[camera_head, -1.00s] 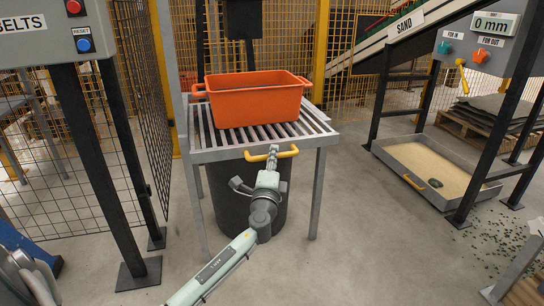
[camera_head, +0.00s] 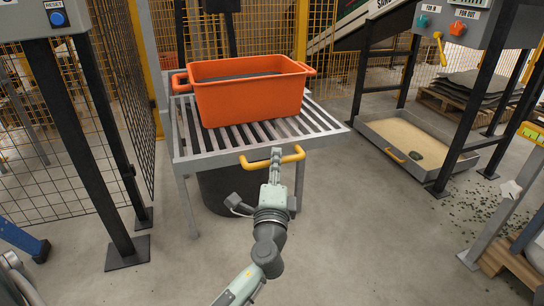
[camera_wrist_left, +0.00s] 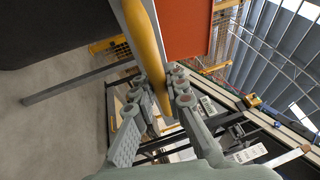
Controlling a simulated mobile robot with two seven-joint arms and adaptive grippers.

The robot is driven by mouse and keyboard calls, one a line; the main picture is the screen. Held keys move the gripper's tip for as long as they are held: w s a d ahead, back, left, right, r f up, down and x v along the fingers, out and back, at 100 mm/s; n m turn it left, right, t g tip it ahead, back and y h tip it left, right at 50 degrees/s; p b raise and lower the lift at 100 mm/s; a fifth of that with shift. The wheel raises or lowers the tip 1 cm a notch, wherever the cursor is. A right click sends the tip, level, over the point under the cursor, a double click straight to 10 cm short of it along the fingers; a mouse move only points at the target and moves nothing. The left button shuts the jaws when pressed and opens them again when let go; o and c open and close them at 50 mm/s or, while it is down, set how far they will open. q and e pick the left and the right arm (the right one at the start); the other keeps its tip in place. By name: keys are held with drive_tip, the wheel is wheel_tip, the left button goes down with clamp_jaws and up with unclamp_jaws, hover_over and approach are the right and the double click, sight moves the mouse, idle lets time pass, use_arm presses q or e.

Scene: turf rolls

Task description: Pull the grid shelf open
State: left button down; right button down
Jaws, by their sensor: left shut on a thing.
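The grid shelf (camera_head: 200,148) is a grey slatted metal frame on legs, in the middle of the head view. Its yellow handle (camera_head: 294,155) is on the front edge. My left gripper (camera_head: 276,154) is shut on the middle of this handle. In the left wrist view the fingers (camera_wrist_left: 162,92) are on either side of the yellow bar (camera_wrist_left: 146,42). An orange crate (camera_head: 250,102) stands upright on the slats, with something dark inside. A dark drum (camera_head: 222,192) is under the shelf, mostly hidden by it and my arm. My right gripper is not in view.
A black post (camera_head: 95,170) and mesh fence stand left of the shelf. A sand tray (camera_head: 440,172) with a yellow handle lies on the floor at right, below a grey control box (camera_head: 478,22). The floor in front of the shelf is open.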

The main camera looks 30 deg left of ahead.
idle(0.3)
use_arm(q)
drive_tip(key=c, duration=1.5)
unclamp_jaws()
drive_tip(key=shift+c, duration=0.2)
drive_tip(key=shift+s+d, duration=0.15)
drive_tip(key=shift+s, duration=0.05)
drive_tip(key=v, duration=1.1)
drive_tip(key=shift+s, duration=0.3)
drive_tip(key=shift+d+f, duration=0.1)
drive_tip(key=shift+f, duration=0.05)
